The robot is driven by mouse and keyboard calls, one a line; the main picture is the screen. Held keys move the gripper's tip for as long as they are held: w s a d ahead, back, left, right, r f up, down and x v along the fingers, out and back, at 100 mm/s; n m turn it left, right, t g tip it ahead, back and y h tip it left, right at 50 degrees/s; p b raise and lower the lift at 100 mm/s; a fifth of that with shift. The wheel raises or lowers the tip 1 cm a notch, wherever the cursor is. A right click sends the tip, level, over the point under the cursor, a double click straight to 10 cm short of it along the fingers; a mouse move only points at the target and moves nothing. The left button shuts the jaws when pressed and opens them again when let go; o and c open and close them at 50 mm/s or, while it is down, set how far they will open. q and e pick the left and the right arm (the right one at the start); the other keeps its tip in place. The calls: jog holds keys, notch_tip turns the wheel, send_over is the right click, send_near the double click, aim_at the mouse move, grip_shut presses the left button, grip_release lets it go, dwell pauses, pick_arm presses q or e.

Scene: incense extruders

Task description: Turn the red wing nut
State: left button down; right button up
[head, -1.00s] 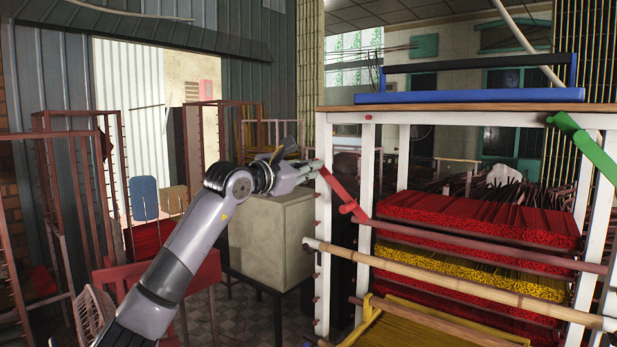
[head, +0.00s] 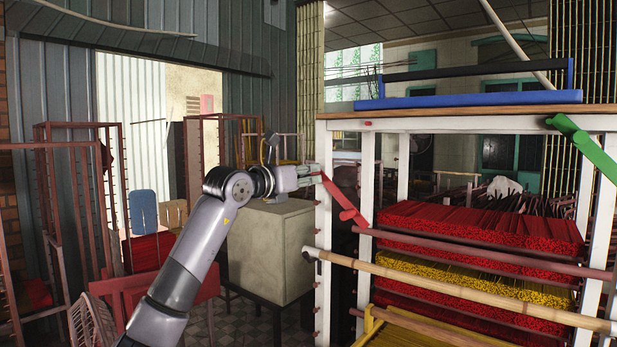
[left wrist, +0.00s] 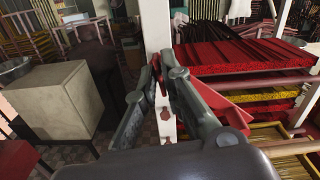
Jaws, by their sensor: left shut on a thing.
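My right gripper is in neither view.
A red slanted bar (head: 345,203) sits just right of the fingertips, and a green bar (head: 585,143) is on the right post. A bamboo pole (head: 450,289) crosses the rack's front. Red incense bundles (head: 475,230) lie inside. A pale cabinet (head: 268,250) stands behind my arm.

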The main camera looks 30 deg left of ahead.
pick_arm(q)
jog(key=shift+f, duration=0.15)
jog(key=c, duration=1.7)
grip_release()
jog(key=shift+s, duration=0.15)
jog(key=s, duration=0.7)
jog(key=s+a, duration=0.1)
jog(key=s, duration=0.3)
jog(key=shift+s, duration=0.35)
jog(key=shift+d, duration=0.1)
